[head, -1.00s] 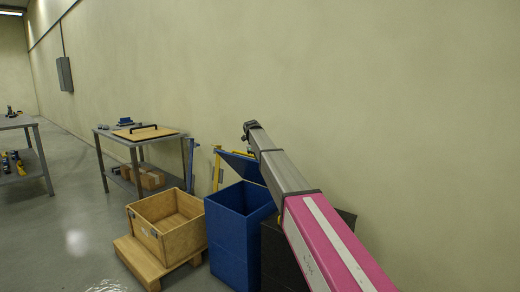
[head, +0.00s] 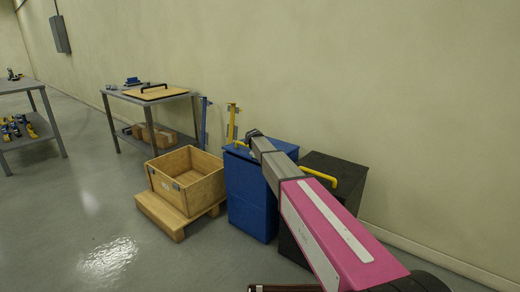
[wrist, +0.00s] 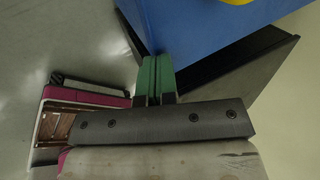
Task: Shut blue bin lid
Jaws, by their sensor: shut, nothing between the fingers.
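The blue bin (head: 250,200) stands against the wall, between the wooden crate and the black bin. Its blue lid (head: 284,148) lies across the top and looks down; whether it sits fully flush I cannot tell, as my arm covers part of it. The lid's blue top also shows in the wrist view (wrist: 190,30), with a bit of yellow handle at the upper edge. My gripper (head: 254,134) is at the lid in the head view. Its green fingers (wrist: 156,65) are shut together and empty, with their tips by the lid's edge; contact is unclear.
The black bin (head: 345,178) with a yellow handle (head: 322,174) stands close on the right. The wooden crate (head: 188,180) sits on a pallet (head: 160,214) on the left. A grey table (head: 190,93) stands behind it. Open floor (head: 90,210) lies at front left.

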